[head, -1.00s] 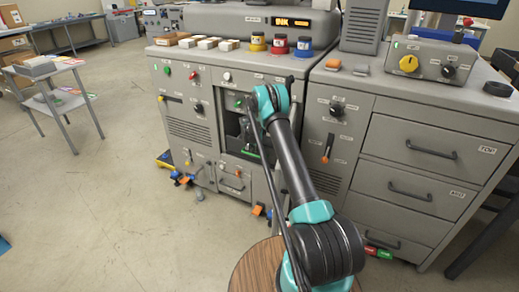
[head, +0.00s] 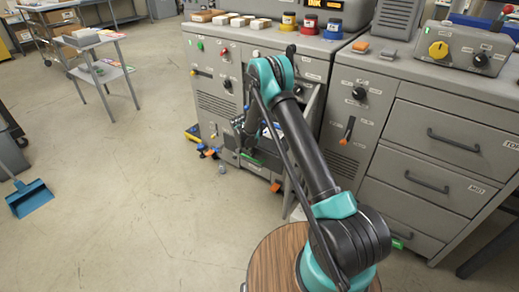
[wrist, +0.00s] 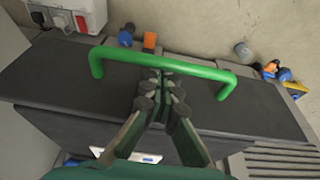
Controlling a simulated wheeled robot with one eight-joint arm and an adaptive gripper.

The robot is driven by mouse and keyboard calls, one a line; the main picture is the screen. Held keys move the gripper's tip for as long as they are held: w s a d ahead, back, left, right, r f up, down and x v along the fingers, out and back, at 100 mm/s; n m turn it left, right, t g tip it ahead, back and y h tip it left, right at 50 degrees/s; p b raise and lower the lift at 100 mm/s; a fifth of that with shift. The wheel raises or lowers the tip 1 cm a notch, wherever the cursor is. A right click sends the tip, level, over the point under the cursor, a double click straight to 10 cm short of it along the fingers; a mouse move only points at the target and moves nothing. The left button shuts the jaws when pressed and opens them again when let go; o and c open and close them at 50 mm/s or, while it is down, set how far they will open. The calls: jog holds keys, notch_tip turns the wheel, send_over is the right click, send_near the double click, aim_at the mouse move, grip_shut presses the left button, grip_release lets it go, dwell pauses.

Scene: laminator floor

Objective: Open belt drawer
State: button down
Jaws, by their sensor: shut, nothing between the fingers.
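A green bar handle (wrist: 165,62) spans a dark grey front panel (wrist: 60,80) in the wrist view. In the head view the green handle (head: 250,160) shows low on the grey machine, and its drawer seems to stand out from the machine's front. My gripper (wrist: 160,80) is shut and empty, its tips at the middle of the bar. I cannot tell whether they touch it or reach behind it. In the head view my gripper (head: 243,138) is partly lost against dark parts, and my arm covers part of the opening.
A grey cabinet with large drawers (head: 430,165) stands to the right. A blue dustpan (head: 29,198) lies on the floor at left, and a small shelf table (head: 95,55) stands behind. Coloured pedals (head: 203,150) sit low at the machine.

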jog(key=shift+s+a, duration=0.8)
jog(key=shift+s, duration=0.3)
jog(key=shift+s+a, duration=0.75)
jog(key=shift+s, duration=0.3)
